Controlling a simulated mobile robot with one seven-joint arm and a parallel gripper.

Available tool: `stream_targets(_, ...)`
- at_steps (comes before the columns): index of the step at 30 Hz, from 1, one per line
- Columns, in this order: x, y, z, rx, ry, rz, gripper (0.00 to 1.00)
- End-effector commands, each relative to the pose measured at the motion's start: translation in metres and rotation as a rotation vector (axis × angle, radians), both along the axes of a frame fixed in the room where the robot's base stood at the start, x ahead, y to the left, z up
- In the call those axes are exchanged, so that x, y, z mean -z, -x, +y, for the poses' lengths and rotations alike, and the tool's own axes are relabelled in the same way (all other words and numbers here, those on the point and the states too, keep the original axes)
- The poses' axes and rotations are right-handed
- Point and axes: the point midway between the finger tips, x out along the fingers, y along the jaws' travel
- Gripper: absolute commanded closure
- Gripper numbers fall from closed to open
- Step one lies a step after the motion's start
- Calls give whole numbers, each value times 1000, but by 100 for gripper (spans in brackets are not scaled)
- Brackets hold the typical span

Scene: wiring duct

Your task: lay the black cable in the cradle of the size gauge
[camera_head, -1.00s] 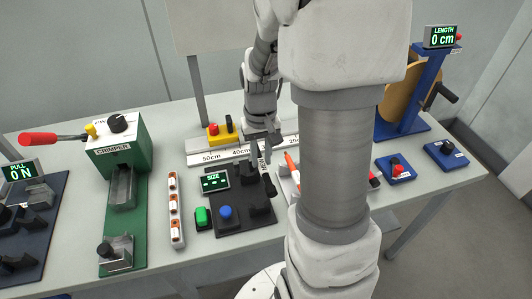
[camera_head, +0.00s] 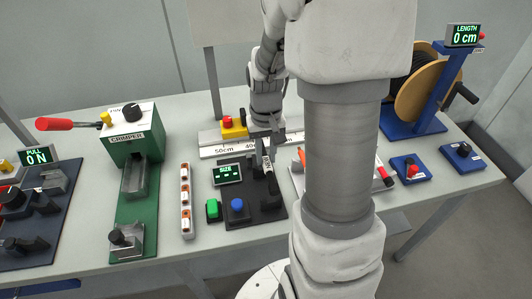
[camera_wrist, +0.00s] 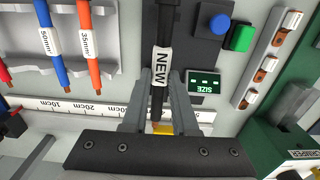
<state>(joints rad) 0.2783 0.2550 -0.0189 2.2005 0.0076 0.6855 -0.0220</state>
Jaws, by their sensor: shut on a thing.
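The black cable (camera_wrist: 161,35) carries a white NEW label (camera_wrist: 158,68). My gripper (camera_wrist: 158,85) is shut on it, with a finger on each side near the label. The cable's far end reaches over the dark base of the size gauge (camera_wrist: 187,55). In the head view my gripper (camera_head: 265,150) is at the back edge of the gauge (camera_head: 245,214), with the cable pointing toward the black cradle blocks (camera_head: 270,203). I cannot tell whether the cable touches the cradle. The gauge display (camera_head: 227,174) shows dashes.
The gauge has a blue button (camera_head: 237,205) and a green button (camera_head: 212,210). A ruler (camera_wrist: 85,107) lies behind it. Blue and orange cables (camera_wrist: 88,45) lie beside it. The green crimper (camera_head: 137,160) and a white strip of connectors (camera_head: 186,200) stand left.

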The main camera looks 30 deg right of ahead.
Motion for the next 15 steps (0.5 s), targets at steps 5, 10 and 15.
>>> stream_targets(5, 22, 0, 0, 0, 0, 1, 100)
stream_targets(10, 39, 0, 0, 0, 0, 1, 100)
stream_targets(15, 56, 0, 0, 0, 0, 1, 100)
